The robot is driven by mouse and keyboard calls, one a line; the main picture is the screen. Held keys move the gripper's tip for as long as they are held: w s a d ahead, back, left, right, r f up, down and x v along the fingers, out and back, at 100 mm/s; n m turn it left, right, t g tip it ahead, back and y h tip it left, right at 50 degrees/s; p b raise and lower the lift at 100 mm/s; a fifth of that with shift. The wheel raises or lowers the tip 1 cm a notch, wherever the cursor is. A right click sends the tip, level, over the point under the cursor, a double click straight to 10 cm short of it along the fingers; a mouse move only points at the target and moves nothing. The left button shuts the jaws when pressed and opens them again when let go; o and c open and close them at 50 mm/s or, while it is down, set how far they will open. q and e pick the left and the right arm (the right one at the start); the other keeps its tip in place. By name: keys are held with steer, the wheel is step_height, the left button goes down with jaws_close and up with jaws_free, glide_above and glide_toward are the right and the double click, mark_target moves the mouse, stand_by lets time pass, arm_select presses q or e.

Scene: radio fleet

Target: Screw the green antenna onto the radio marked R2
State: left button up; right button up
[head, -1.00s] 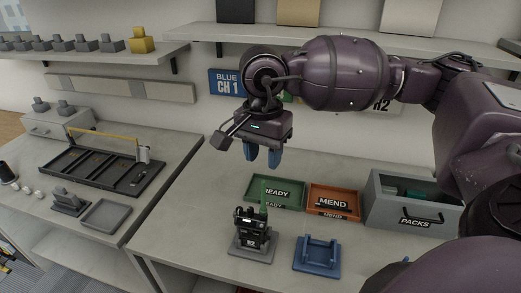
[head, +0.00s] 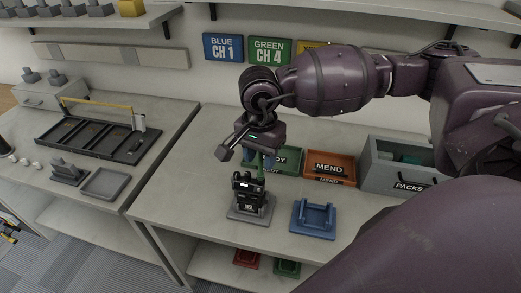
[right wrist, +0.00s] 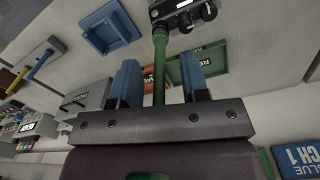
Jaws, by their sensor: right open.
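The black radio marked R2 (head: 247,191) stands upright on a grey stand (head: 250,212) in the head view; its top and knobs show in the right wrist view (right wrist: 185,14). The green antenna (right wrist: 160,68) stands upright at the radio's top; whether its thread is fully seated cannot be seen. My right gripper (head: 257,162) is above the radio, pointing down. In the right wrist view its blue fingers (right wrist: 159,66) are apart on either side of the antenna, with gaps showing. My left gripper is not in view.
A blue cradle (head: 315,217) sits right of the radio. Behind are a green READY tray (head: 290,168), an orange MEND tray (head: 343,160) and a grey PACKS bin (head: 385,180). Bare tabletop lies left of the radio. Wall signs and a shelf are behind my arm.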

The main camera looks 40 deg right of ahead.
steer(key=shift+c, duration=0.2)
jaws_close()
steer(key=shift+m, duration=2.4)
steer(key=shift+m, duration=0.8)
steer(key=m, duration=0.3)
